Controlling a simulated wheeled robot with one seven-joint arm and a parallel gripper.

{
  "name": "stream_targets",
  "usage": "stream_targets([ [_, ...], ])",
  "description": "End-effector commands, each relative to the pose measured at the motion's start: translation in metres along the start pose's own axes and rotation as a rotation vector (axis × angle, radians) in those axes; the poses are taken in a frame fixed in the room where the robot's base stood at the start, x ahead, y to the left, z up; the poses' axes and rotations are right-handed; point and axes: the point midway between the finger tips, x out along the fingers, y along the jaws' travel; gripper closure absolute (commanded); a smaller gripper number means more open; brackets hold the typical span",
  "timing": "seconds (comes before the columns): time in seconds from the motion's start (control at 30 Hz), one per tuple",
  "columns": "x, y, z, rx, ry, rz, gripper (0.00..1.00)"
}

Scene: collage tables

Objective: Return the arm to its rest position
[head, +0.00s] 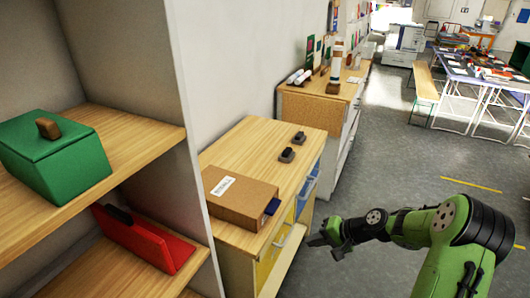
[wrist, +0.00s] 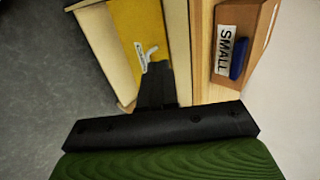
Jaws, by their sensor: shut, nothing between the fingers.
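My green and black arm reaches in from the lower right of the head view. My gripper (head: 318,241) hangs in the air in front of the wooden drawer cabinet (head: 232,234), with its fingers together and nothing between them. In the wrist view the shut black fingers (wrist: 157,72) show against a yellow drawer front (wrist: 138,25). I cannot tell the exact gap between fingertips and drawer.
A brown box (head: 240,197) labelled SMALL lies on the cabinet top near two small dark items (head: 287,155). A shelf at left holds a green lidded box (head: 58,160) and a red item (head: 150,243). Grey floor (head: 385,160) is clear beyond my arm.

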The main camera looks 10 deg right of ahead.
Motion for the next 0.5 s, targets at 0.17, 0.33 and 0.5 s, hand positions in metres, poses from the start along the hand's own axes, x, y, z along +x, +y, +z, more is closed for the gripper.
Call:
stream_targets([
  [0.17, -0.024, -0.036, 0.029, -0.155, -0.025, 0.156, 1.0],
  [0.33, -0.077, -0.083, 0.086, -0.38, -0.019, 0.403, 1.0],
  [0.5, -0.139, -0.115, 0.15, -0.551, 0.046, 0.572, 1.0],
])
